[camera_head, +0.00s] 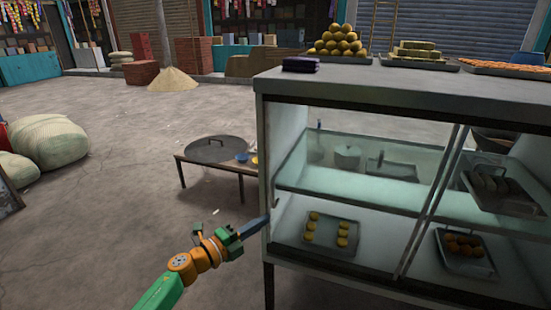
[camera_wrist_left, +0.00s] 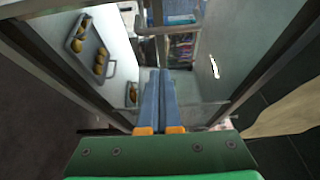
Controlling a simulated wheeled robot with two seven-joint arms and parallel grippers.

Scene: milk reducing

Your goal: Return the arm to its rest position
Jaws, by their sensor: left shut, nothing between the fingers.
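My left arm (camera_head: 170,285) is green and orange and reaches in from the bottom of the head view. My left gripper (camera_head: 262,222) is shut and empty, its blue fingers at the lower left front edge of the glass display cabinet (camera_head: 262,160). Whether the fingertips touch the cabinet cannot be told. In the left wrist view the closed fingers (camera_wrist_left: 160,75) lie side by side and point between the cabinet's frame bars. My right gripper is out of view.
Inside the cabinet, a tray (camera_head: 352,232) of yellow sweets and a tray (camera_head: 470,270) of brown balls sit low. Stacked sweets (camera_head: 338,42) stand on top. A low table (camera_head: 205,162) stands behind, left of the cabinet. Sacks (camera_head: 48,142) lie far left; open floor lies between.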

